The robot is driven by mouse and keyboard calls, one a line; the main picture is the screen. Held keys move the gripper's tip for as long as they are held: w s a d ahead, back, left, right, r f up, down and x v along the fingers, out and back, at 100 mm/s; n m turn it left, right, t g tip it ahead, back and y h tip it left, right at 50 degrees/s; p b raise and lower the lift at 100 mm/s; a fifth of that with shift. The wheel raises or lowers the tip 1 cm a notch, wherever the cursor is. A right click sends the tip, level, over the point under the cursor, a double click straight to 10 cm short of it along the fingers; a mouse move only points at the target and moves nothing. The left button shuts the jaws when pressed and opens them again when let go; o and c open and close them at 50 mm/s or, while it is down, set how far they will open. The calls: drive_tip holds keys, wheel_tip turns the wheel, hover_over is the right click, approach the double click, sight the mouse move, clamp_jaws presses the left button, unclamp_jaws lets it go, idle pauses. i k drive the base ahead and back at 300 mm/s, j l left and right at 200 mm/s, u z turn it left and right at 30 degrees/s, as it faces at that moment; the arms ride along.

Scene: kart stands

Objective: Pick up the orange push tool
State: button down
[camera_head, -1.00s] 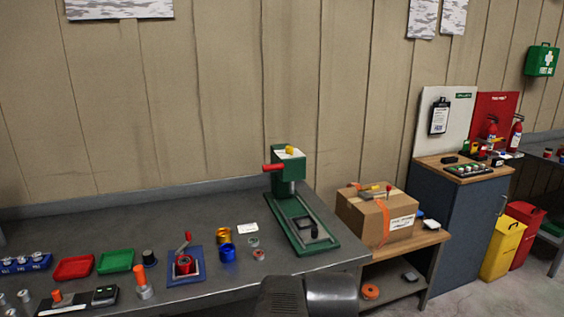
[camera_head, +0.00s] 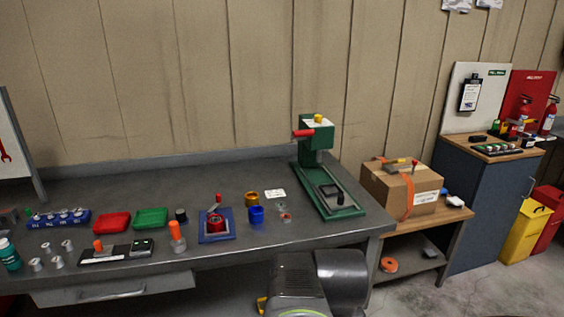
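An orange-handled tool with a grey metal base (camera_head: 177,237) stands upright near the front edge of the grey workbench (camera_head: 110,186). It fits the name orange push tool. It is left of the blue plate with a red round part (camera_head: 216,225). A second, smaller orange-topped piece (camera_head: 98,245) is on a black board (camera_head: 116,254) further left. My gripper's fingers are not in view.
Red (camera_head: 113,222) and green (camera_head: 150,218) trays lie behind the tool, with a small black-topped piece (camera_head: 181,215) beside them. Gold (camera_head: 251,198) and blue (camera_head: 256,214) cups and a green press (camera_head: 322,170) stand to the right. The bench's back left is clear.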

sight(178, 244)
drive_tip(key=i+j+u, duration=0.2)
drive_tip(key=j+u, duration=0.15)
drive_tip(key=i+j+u, duration=0.2)
drive_tip(key=j+u, duration=0.2)
drive_tip(key=i+j+u, duration=0.35)
drive_tip(key=k+l, duration=0.05)
drive_tip(key=l, duration=0.05)
